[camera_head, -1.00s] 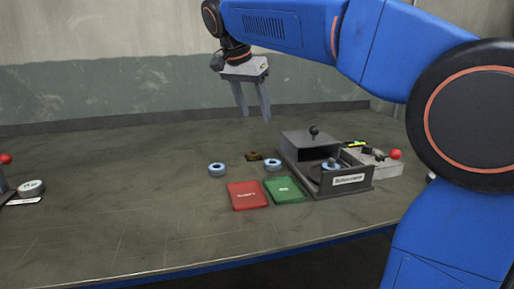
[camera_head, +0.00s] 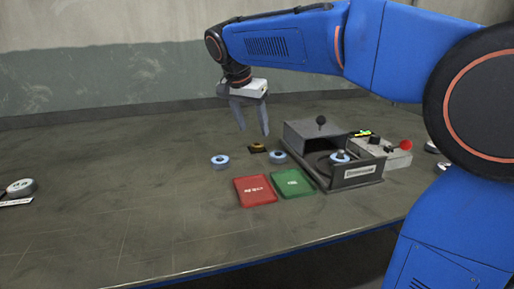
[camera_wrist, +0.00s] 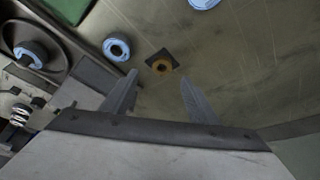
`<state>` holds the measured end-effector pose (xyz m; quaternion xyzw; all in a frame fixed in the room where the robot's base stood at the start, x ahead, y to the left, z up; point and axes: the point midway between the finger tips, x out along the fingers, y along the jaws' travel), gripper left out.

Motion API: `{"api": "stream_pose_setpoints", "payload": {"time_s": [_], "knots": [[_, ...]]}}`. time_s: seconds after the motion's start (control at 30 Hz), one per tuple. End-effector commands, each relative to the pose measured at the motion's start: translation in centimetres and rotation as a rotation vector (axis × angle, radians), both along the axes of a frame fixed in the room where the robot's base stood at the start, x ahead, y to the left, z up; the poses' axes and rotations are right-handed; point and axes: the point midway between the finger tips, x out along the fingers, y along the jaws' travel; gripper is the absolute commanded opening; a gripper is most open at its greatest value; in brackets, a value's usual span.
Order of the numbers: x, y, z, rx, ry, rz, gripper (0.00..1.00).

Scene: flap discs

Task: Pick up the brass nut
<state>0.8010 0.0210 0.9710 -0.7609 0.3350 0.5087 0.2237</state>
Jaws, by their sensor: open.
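The brass nut (camera_head: 257,147) is a small brassy ring on a dark square piece on the table. In the wrist view the brass nut (camera_wrist: 161,66) lies just beyond my fingertips, between their lines, with the dark square under it. My gripper (camera_head: 254,133) is open and empty, pointing down above the table near the nut. My gripper also shows in the wrist view (camera_wrist: 159,78), with its two fingers spread apart. Nothing covers the nut.
Blue-white discs lie left (camera_head: 220,161) and right (camera_head: 278,157) of the nut. A red pad (camera_head: 255,190) and a green pad (camera_head: 293,183) lie in front. A dark fixture (camera_head: 350,176) with a box stands to the right. The left table area is mostly clear.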

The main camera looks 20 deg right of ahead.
Motion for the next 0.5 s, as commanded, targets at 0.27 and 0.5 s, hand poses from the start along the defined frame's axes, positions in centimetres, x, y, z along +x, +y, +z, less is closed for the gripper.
{"api": "stream_pose_setpoints", "payload": {"time_s": [0.27, 0.5], "knots": [[0.5, -0.5, -1.7, 0.0, 0.0, 0.0, 0.54], [1.5, -1.1, -4.6, -0.001, 0.001, -0.001, 0.54]]}}
